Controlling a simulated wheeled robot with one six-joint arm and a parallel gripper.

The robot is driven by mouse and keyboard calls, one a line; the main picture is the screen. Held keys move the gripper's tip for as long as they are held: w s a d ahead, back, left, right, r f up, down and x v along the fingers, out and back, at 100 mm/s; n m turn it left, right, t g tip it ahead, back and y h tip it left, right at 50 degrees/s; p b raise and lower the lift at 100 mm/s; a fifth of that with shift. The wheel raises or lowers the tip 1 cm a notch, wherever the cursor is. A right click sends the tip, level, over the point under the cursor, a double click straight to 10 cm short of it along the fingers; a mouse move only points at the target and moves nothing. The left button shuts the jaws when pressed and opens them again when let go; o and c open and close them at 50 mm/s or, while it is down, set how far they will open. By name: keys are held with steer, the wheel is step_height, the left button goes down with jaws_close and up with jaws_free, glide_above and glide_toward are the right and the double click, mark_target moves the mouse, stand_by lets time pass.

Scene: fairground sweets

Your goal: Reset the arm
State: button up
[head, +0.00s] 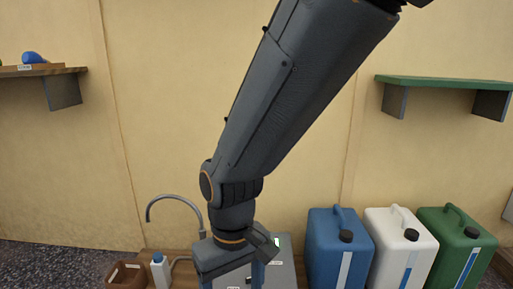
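My arm comes down from the top right of the head view to my gripper (232,279) at the bottom middle. The gripper points down, with its two fingers apart and a gap between them. Nothing shows held in the gap, though the fingertips run to the lower edge of the picture. Behind the gripper is a grey metal box (286,270), partly hidden by it. I cannot tell whether the gripper touches it.
Blue (326,255), white (388,262) and green (436,252) canisters stand at right. A curved tap (172,198), small white bottle (160,271) and brown wooden container (126,270) are at left. Shelves at left (64,92) and right (440,83) hang on the wall.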

steer(key=s+d, duration=0.3)
steer(key=s, duration=0.3)
steer(key=d+r+m+p, duration=0.3)
steer(key=d+r+p, duration=0.7)
steer(key=r+p, duration=0.3)
steer(key=d+r+m+p, duration=0.3)
steer(key=d+r+p, duration=0.7)
steer(key=r+p, duration=0.4)
steer(key=shift+d+r+m+t+p, duration=0.2)
steer(key=shift+d+m+t+p, duration=0.15)
steer(key=shift+p, duration=0.4)
steer(key=shift+w, duration=0.1)
steer(key=shift+c, duration=0.4)
